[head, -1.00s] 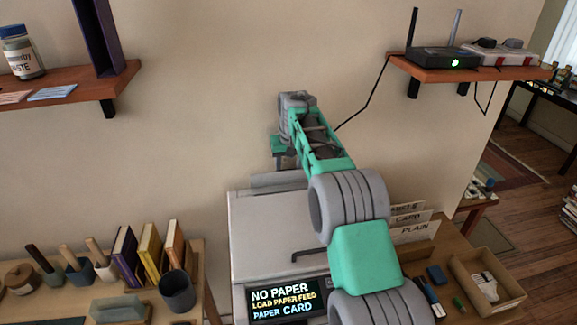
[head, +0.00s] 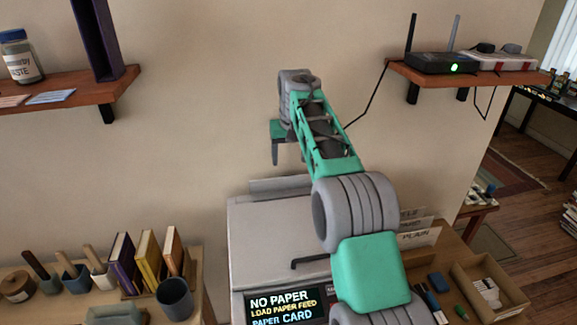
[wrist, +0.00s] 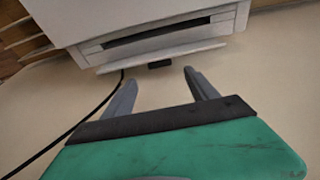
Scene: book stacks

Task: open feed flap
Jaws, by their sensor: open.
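The white printer (head: 270,225) stands below my arm against the wall. A grey flap-like strip (head: 280,187) runs along its back top edge. In the wrist view the printer (wrist: 130,20) shows a dark slot, with a pale ledge or flap (wrist: 185,52) along its edge and a small black tab (wrist: 159,64) on it. My gripper (wrist: 158,84) is open and empty, its fingers apart on either side below the tab. In the head view my gripper (head: 276,161) hangs above and behind the strip, partly hidden by my arm.
The printer's display (head: 285,305) reads NO PAPER, LOAD PAPER FEED, PAPER CARD. A shelf with a router (head: 440,61) and a hanging black cable (head: 370,100) is at right. A left shelf (head: 70,90) and a desk with books (head: 145,260) flank free wall space.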

